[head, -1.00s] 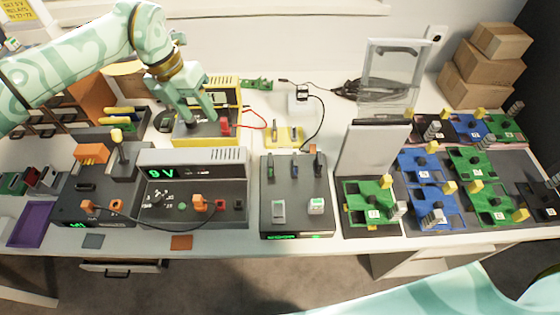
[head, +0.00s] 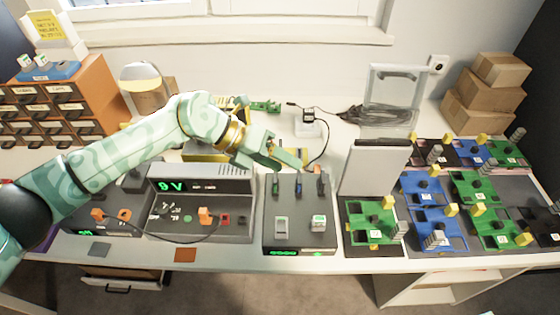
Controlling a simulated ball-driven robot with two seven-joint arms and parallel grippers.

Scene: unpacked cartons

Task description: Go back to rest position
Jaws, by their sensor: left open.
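My left arm comes in from the left and reaches across the desk. My left gripper (head: 284,158) is open, with nothing seen between its fingers. It is above the back of the desk, near the rear edge of the dark test box (head: 299,208). The grey power supply (head: 199,205) with a green "9 V" display is below my left forearm and partly hidden by it. My right gripper is not in view.
Green and blue circuit boards (head: 433,227) fill the right of the desk (head: 300,263). A clear stand (head: 393,95) and stacked cartons (head: 486,92) stand behind them. An orange drawer cabinet (head: 65,100) is at the back left.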

